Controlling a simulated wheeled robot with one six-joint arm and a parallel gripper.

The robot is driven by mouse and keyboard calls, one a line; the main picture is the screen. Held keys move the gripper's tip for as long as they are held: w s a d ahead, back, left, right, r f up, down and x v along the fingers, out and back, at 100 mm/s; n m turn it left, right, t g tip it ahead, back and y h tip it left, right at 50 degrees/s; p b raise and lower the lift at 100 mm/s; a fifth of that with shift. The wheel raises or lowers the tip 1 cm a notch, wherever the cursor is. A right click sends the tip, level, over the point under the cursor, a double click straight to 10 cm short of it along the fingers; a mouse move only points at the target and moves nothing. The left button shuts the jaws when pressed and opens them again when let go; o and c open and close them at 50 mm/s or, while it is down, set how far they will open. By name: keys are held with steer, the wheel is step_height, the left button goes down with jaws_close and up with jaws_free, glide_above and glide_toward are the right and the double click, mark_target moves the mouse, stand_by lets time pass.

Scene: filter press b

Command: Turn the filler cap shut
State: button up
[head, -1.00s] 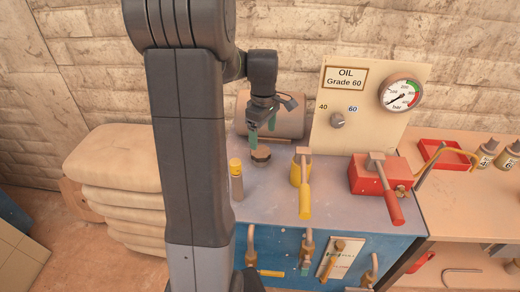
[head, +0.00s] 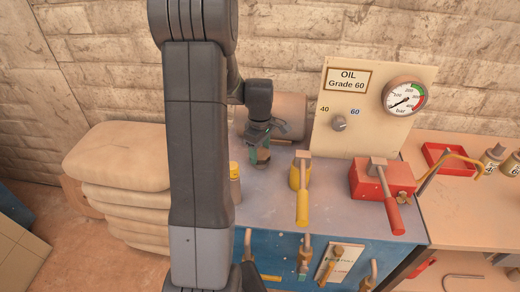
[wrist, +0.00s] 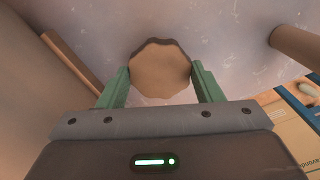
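The filler cap (wrist: 160,68) is a brown, round cap with a scalloped edge. In the wrist view it sits centred between the two green fingertips of my gripper (wrist: 160,75). The fingertips meet its left and right edges with no clear gap, so my gripper looks shut on it. In the head view my gripper (head: 260,156) points down at the bench top behind the yellow-handled valve, and its fingers mostly hide the cap.
A yellow-capped cylinder (head: 235,180) stands close in front of my gripper. A yellow lever (head: 303,190) and a red block with a red-handled lever (head: 380,182) are to the right. Behind are a horizontal tank (head: 290,115) and the oil panel (head: 365,125).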

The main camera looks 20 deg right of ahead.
steer(key=c, duration=0.4)
steer(key=shift+o, duration=0.2)
steer(key=m+b, duration=0.1)
steer(key=m, duration=0.3)
steer(key=shift+m, duration=0.3)
steer(key=m+b, duration=0.1)
steer(key=m, duration=1.5)
steer(key=shift+b, duration=0.4)
steer(key=shift+m, duration=0.4)
